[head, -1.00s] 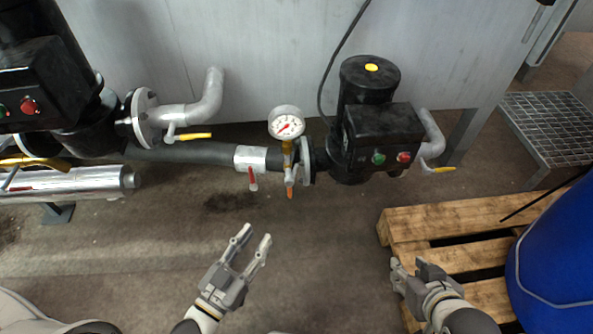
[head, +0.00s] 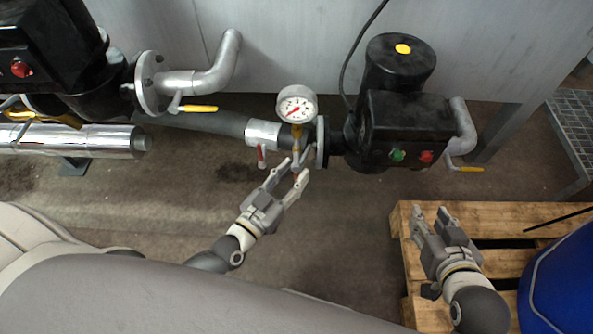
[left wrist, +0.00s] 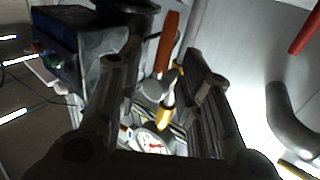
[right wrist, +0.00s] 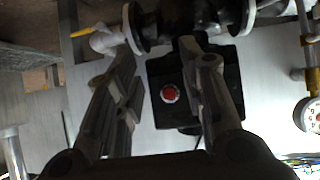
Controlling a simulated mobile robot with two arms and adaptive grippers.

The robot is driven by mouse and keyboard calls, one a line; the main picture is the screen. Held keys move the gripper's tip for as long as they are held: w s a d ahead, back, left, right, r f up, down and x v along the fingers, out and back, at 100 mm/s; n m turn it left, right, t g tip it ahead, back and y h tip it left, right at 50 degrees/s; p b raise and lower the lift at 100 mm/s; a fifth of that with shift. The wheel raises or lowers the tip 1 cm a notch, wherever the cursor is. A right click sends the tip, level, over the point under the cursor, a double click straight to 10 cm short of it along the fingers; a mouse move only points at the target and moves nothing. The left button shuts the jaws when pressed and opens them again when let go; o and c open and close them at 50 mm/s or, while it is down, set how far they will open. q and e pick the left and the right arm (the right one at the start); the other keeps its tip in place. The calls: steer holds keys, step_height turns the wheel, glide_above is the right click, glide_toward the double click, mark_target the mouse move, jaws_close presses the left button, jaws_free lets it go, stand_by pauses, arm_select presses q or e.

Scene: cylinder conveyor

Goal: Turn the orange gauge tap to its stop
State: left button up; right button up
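The orange gauge tap (left wrist: 167,42) shows in the left wrist view as a long orange handle lying between my open fingers, with its brass fitting (left wrist: 167,105) below. The dial gauge (head: 297,104) sits above it on the pipe in the head view, where my fingertips largely hide the tap. My left gripper (head: 294,169) is open and empty, its fingertips at the tap; I cannot tell whether they touch it. My right gripper (head: 431,213) is open and empty over the pallet, away from the pipe.
A red-handled tap (head: 261,156) is close to the left of my left gripper. A black pump (head: 405,125) stands to the right of the gauge. A wooden pallet (head: 403,225) and a blue barrel (head: 565,285) are at the lower right. The floor in front is clear.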

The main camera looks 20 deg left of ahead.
arm_select(q)
steer(key=shift+x, duration=0.95)
steer(key=shift+c, duration=0.2)
jaws_close()
